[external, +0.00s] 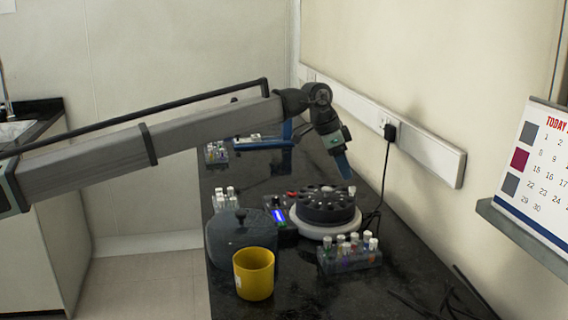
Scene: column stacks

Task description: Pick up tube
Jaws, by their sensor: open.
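Several small capped tubes (354,242) stand upright in a clear rack at the front right of the dark counter. More capped tubes (226,196) stand in a rack on the left, behind a dark rounded lid. My gripper (343,168) is open and points down above the round black rotor (326,206), a little behind and right of its middle. The fingers are blue and small in view, and nothing shows between them. I cannot tell whether the rotor holds a tube.
A yellow cup (254,274) stands at the front left, next to the dark lid (240,240). Another rack (216,153) sits farther back. A black cable (384,180) hangs from the wall strip to the counter.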

